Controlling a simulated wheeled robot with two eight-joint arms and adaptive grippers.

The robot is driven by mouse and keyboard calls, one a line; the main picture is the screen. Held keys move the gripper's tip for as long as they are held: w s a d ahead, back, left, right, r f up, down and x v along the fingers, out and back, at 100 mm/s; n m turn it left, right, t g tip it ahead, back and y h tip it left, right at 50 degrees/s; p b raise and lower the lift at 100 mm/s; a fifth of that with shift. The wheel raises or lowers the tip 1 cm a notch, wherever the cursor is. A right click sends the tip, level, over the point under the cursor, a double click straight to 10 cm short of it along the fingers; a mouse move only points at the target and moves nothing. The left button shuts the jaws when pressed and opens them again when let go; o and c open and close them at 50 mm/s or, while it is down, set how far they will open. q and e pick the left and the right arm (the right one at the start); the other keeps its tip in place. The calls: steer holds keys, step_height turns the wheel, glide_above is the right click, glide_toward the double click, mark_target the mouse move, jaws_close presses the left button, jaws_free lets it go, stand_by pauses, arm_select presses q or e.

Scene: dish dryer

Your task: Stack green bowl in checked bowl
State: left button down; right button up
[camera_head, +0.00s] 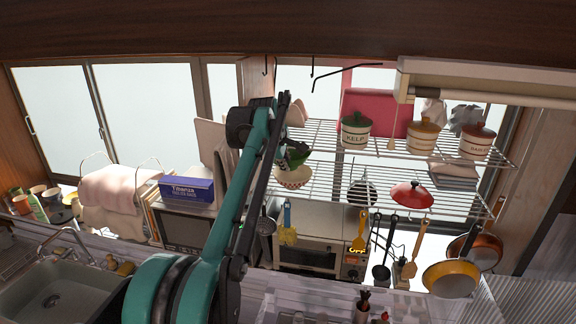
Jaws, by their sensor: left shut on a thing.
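The green bowl (298,155) is at the end of my left arm, tilted, just above the checked bowl. My left gripper (286,148) is shut on the green bowl, and my own arm hides part of both. The checked bowl (293,179) is pale with a reddish pattern and stands at the left end of the lower wire shelf (330,182). I cannot tell whether the two bowls touch. My right gripper is not in view.
The upper wire shelf (385,143) holds several lidded canisters, such as the green-lidded one (355,131). A red lid (411,195) and several hanging utensils are to the right. A blue box (187,190) lies on the microwave (183,233) at left.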

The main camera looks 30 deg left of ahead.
arm_select(q)
steer(key=shift+w+a+r, duration=0.1)
steer(key=shift+w+a, duration=0.05)
steer(key=shift+w, duration=0.85)
steer(key=shift+w+f, duration=0.15)
steer(key=shift+f, duration=0.05)
step_height(320, 180, down, 3)
steer(key=shift+f+p, duration=0.1)
steer(key=shift+p, duration=0.4)
steer(key=shift+f, duration=0.1)
steer(key=shift+f+b, duration=0.4)
steer(key=shift+f, duration=0.1)
steer(key=c, duration=1.6)
jaws_free()
steer(key=shift+c, duration=0.2)
